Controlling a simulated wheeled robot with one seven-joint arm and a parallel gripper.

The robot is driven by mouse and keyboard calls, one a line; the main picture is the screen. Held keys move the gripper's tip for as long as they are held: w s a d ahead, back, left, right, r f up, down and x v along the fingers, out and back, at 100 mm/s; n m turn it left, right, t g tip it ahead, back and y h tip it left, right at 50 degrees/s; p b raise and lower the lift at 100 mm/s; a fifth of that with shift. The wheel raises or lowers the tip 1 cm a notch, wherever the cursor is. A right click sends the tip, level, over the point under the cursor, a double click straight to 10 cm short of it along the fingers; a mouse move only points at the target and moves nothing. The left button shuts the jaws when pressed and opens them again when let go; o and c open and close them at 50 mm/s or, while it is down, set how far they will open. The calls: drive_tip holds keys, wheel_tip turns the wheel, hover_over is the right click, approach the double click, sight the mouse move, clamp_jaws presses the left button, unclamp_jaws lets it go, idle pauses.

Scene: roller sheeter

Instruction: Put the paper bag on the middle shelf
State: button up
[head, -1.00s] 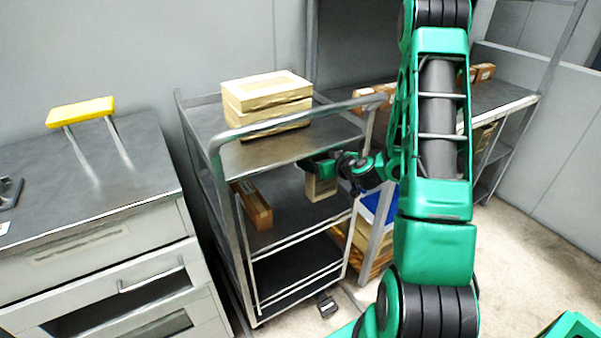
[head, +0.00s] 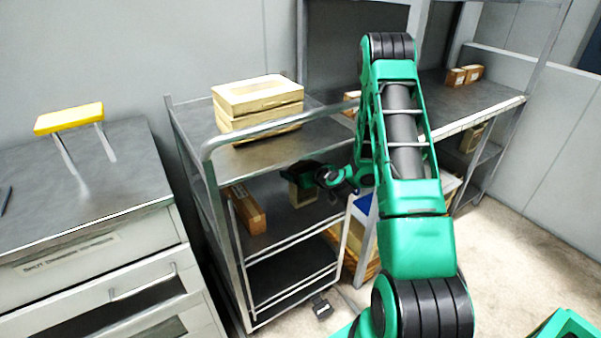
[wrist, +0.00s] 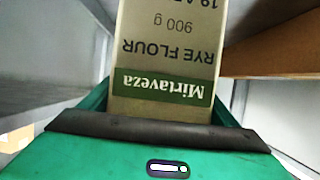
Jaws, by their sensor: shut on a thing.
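The paper bag (head: 302,194) is a small tan pack inside the metal cart, at its middle shelf (head: 290,222). In the wrist view the bag (wrist: 165,45) shows a green band and "Rye flour 900 g" print, upside down in the picture. My gripper (head: 308,172) reaches in from the cart's right side and is shut on the bag. The bag's base seems close to the shelf; I cannot tell whether it touches. Its far side is hidden.
A long brown box (head: 246,209) lies on the middle shelf left of the bag. Cream boxes (head: 258,105) are stacked on the cart's top shelf (head: 225,157). The cart's handrail (head: 262,130) crosses in front. A drawer counter (head: 85,190) stands left.

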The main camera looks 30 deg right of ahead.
drive_tip(key=shift+f, duration=0.15)
drive_tip(key=o, duration=1.8)
drive_tip(key=shift+f, duration=0.15)
drive_tip(key=shift+o, duration=0.2)
